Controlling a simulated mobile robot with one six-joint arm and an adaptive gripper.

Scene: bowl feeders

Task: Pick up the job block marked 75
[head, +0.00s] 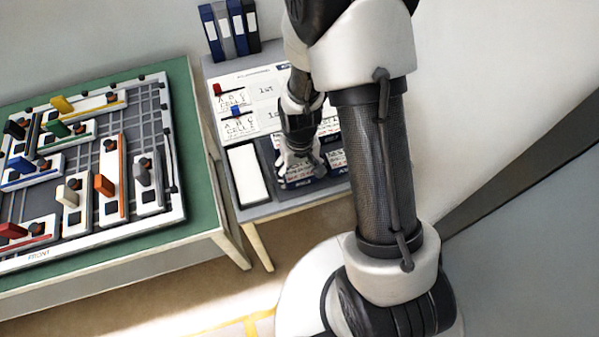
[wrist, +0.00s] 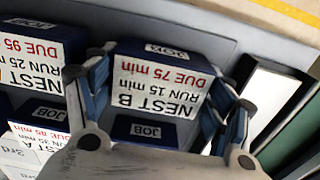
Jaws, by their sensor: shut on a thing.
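The job block marked DUE 75 min (wrist: 158,88) is dark blue with a white label reading NEST B, RUN 15 min. It is upside down in the wrist view, between the two fingers of my gripper (wrist: 160,95). The fingers are shut on its two sides. In the head view my gripper (head: 300,160) points down over the dark tray on the small table, with the block (head: 296,181) at its tips. I cannot tell whether the block is clear of the tray floor.
A job block marked DUE 95 (wrist: 32,62) and one marked DUE 85 (wrist: 40,128) stand close beside it. A white pad (head: 248,175) lies left of the tray. A green table (head: 190,120) with a puzzle-like board (head: 85,165) stands at left. Binders (head: 229,28) stand behind.

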